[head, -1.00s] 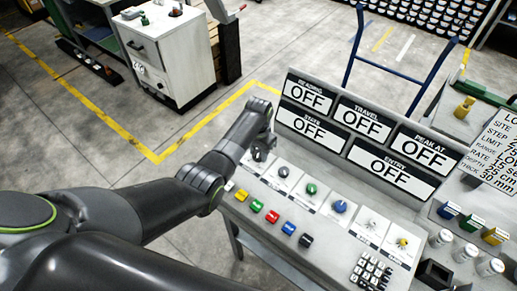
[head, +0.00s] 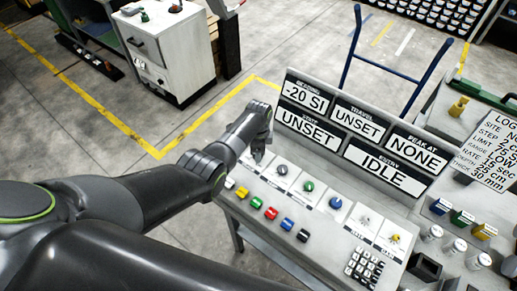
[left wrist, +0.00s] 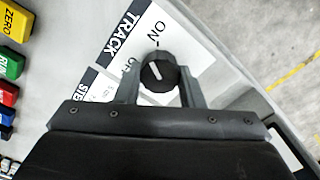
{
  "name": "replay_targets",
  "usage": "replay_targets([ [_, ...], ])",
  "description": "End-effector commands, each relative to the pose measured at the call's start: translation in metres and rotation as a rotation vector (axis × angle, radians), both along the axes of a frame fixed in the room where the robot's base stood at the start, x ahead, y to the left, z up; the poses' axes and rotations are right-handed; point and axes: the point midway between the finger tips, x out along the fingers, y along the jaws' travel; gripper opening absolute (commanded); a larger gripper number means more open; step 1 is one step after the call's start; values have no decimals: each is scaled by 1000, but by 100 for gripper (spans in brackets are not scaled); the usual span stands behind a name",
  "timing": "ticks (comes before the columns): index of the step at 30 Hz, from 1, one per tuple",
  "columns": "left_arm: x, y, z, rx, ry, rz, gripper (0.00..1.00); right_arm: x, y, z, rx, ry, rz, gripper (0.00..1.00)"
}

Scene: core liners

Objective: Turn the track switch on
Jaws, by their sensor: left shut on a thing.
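The track switch is a round black knob (left wrist: 158,71) with a white pointer mark, on a white card lettered TRACK and ON in the left wrist view. Its pointer tilts up toward the ON side. My left gripper (head: 259,153) is at the upper left end of the sloped control panel (head: 262,225). In the left wrist view its two fingers stand on either side of the knob and are shut on it. In the head view the gripper mostly hides the knob. My right gripper is not in view.
A display board (head: 352,150) behind the panel reads -20 SI, UNSET, UNSET, NONE and IDLE. More knobs, including a green one (head: 308,186) and a blue one (head: 335,202), sit along the panel. Coloured buttons and a keypad (head: 364,265) lie in front.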

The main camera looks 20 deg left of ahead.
Motion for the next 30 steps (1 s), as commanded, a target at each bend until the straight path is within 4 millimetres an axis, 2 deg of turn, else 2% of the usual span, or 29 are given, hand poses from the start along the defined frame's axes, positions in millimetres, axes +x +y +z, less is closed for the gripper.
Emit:
replay_targets([
  [6, 1, -1, 2, -2, -4, -166, 12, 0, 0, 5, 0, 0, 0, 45],
  [13, 1, -1, 2, -2, -4, -284, 12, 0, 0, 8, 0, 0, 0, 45],
  [30, 1, -1, 2, -1, -5, -353, 12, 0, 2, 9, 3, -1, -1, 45],
])
